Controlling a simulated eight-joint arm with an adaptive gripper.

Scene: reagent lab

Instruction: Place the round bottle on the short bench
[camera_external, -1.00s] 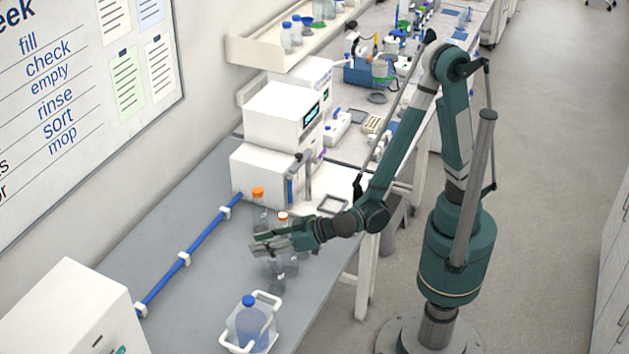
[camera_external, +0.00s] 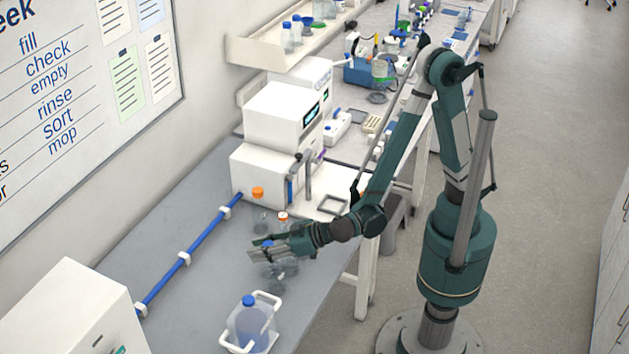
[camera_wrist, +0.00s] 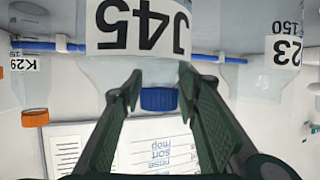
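A clear bottle with a blue cap (camera_wrist: 159,99) and a white label reading J45 (camera_wrist: 140,27) shows upside down in the wrist view. My gripper (camera_wrist: 160,72) is open, its two fingers on either side of the neck; I cannot tell whether they touch it. In the external view my gripper (camera_external: 264,250) is low over the grey bench (camera_external: 190,270), beside a group of clear bottles. A blue cap shows at the fingers. An orange-capped bottle (camera_external: 258,193) stands behind, and another (camera_external: 283,217) stands close by the gripper. I cannot tell which bottle is the round one.
A white carrier with a blue-capped bottle (camera_external: 249,320) stands at the bench front. In the wrist view, orange-capped K29 (camera_wrist: 35,117) is left and a bottle labelled 23 (camera_wrist: 283,52) right. White instruments (camera_external: 262,175) stand behind; a blue rail (camera_external: 190,250) runs along the wall.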

